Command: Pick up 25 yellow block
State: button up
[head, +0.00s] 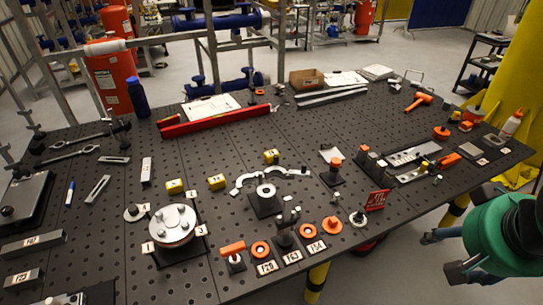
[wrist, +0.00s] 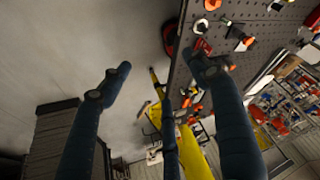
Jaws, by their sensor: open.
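Three small yellow blocks lie on the dark perforated table (head: 330,200). One yellow block (head: 174,186) is left of centre, behind the round metal flange. A second yellow block (head: 216,182) lies just right of it. A third yellow block (head: 271,156) stands farther back, near the curved metal piece. Each carries dark marks, too small to read, so I cannot tell which is 25.
A round bolted flange (head: 172,222) stands in front of the yellow blocks. A red beam (head: 215,118) lies behind. Orange rings and label plates line the front edge.

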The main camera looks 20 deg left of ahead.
jog(key=w+a+r+p, duration=0.2)
jog(key=w+a, duration=0.3)
jog(key=w, duration=0.3)
jog(key=w+a+r+g+p, duration=0.1)
jog(key=w+a+r+p, duration=0.15)
jog(key=w+a, duration=0.45)
jog(key=w+a+r+p, duration=0.2)
jog(key=w+a, duration=0.1)
jog(key=w, duration=0.7)
jog(key=w+a+f+m+p, duration=0.1)
jog(key=w+a+f+p, duration=0.3)
jog(key=w+a, duration=0.95)
jog(key=w+a+f+p, duration=0.2)
jog(key=a+f, duration=0.7)
jog(key=a, duration=0.4)
jog(key=w+a+f+m+g+p, duration=0.1)
jog(key=w+a+f+p, duration=0.2)
jog(key=a+f, duration=0.6)
jog(key=a, duration=0.4)
jog(key=shift+a+f+h, duration=0.25)
jog(key=shift+f+h, duration=0.05)
jog(key=shift+f, duration=0.15)
send_over(269, 156)
jog(key=shift+w+f, duration=0.15)
jog(key=shift+f, duration=3.85)
